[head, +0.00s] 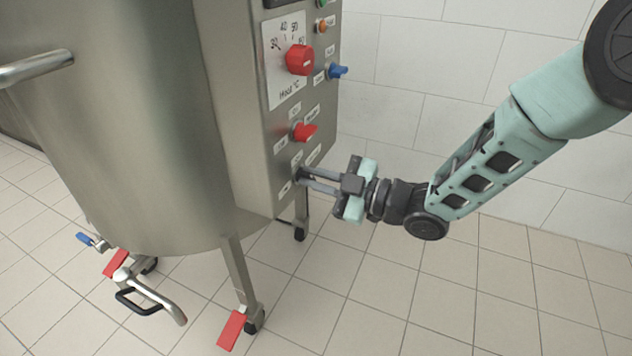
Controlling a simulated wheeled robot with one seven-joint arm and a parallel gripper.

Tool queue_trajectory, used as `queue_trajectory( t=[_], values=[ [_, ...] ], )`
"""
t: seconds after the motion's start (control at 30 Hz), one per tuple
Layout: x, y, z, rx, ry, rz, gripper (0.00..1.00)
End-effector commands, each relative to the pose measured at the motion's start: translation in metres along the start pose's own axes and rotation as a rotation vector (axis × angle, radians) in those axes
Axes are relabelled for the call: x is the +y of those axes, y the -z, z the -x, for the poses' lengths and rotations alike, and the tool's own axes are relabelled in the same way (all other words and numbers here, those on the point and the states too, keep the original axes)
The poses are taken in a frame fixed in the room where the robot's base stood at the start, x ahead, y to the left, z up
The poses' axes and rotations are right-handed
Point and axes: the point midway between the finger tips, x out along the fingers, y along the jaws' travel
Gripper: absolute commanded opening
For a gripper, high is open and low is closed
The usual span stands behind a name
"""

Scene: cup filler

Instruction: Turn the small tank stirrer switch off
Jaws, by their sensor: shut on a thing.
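A steel tank control panel (262,150) carries several switches and dials. My gripper (307,179) reaches in from the right, its two fingers pointing left at the bottom of the panel. It is shut on a small dark switch (299,175), the lowest one on the panel. The fingertips mostly cover this switch, so its angle cannot be told. The labels around it are too small to read, so I cannot tell whether it is the small tank stirrer switch.
A red switch (304,131) sits just above my gripper. Higher up are a large red temperature dial (300,59), a blue switch (337,71) and an orange button (321,26). The tank (140,120) stands on legs with red pedals (231,330). The tiled floor at right is clear.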

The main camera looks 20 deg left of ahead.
Motion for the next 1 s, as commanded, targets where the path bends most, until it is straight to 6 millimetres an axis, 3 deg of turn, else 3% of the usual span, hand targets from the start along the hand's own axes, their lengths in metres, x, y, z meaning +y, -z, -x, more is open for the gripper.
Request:
queue_trajectory(
  t=[0.6, 1.0],
  values=[
    [-0.0057, -0.0051, 0.0009, -0.002, 0.002, 0.583, 0.0],
    [-0.0057, -0.0053, 0.0014, -0.003, 0.002, 0.861, 0.0]
  ],
)
